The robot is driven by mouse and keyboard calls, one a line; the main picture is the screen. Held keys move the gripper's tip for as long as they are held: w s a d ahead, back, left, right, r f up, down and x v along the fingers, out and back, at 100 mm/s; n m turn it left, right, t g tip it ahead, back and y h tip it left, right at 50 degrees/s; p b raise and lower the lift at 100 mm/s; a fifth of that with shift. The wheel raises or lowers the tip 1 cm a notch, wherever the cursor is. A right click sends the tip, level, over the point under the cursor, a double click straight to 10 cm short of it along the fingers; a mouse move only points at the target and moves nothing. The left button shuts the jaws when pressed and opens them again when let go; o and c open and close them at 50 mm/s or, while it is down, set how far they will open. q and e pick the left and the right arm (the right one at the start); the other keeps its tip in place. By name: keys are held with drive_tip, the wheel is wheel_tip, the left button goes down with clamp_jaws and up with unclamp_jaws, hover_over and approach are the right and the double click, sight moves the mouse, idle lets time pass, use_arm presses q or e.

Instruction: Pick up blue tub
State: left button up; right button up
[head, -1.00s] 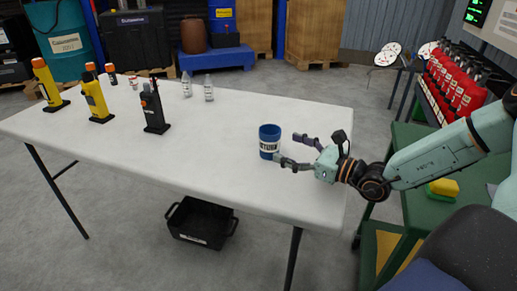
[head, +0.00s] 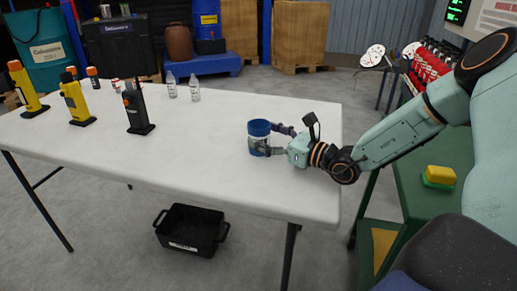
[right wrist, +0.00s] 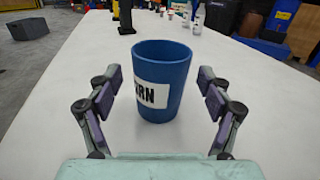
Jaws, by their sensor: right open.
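The blue tub (head: 259,129) stands upright near the right part of the white table (head: 200,168). It has a white label with dark letters. My right gripper (head: 278,140) is at the tub, coming in from the right. In the right wrist view the tub (right wrist: 163,70) stands between the two fingers of the open gripper (right wrist: 160,100), with a gap on each side. The tub is open at the top. My left gripper is not in view.
Yellow and black handheld devices (head: 76,103) and a black one (head: 137,112) stand on the table's left part. Two clear bottles (head: 195,88) stand behind. A black crate (head: 190,229) lies under the table. A green cart (head: 430,195) with a sponge (head: 439,176) stands right.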

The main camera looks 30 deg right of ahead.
drive_tip(key=shift+w+a+f+b, duration=0.15)
drive_tip(key=shift+w+b, duration=0.05)
drive_tip(key=shift+w, duration=0.25)
drive_tip(key=shift+w+a+f+b, duration=0.1)
drive_tip(key=shift+w+b, duration=0.05)
drive_tip(key=shift+w, duration=0.25)
drive_tip(key=shift+w+a+r, duration=0.15)
drive_tip(key=shift+r, duration=0.1)
drive_tip(key=shift+w+f, duration=0.1)
drive_tip(key=shift+c, duration=0.4)
drive_tip(key=c, duration=1.3)
